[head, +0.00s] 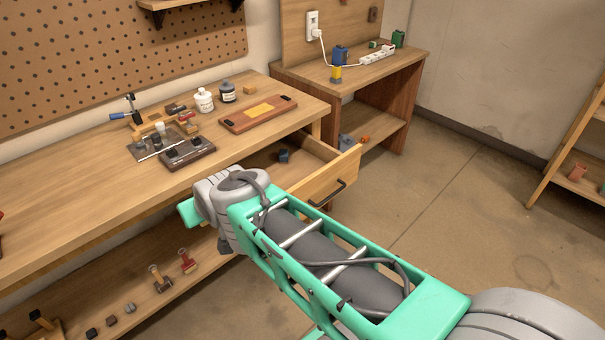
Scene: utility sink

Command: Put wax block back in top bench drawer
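The top bench drawer (330,182) is pulled out at the right end of the workbench, with a dark handle on its front. A small dark blue block (283,156) lies inside it. A small orange-tan block (249,89) stands at the back of the bench top. A flat yellow piece (260,110) lies on a brown board near the drawer. I cannot tell for sure which piece is the wax block. My arm reaches in from the lower right and bends in front of the bench, left of the drawer. My gripper is not visible; the arm hides what is behind it.
The workbench (75,193) also carries bottles (204,100), a dark tool tray (188,153) and small tools. A side table (400,72) with a power strip stands behind the drawer. Several stamps and blocks sit on the lower shelf. Floor (450,190) to the right is clear.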

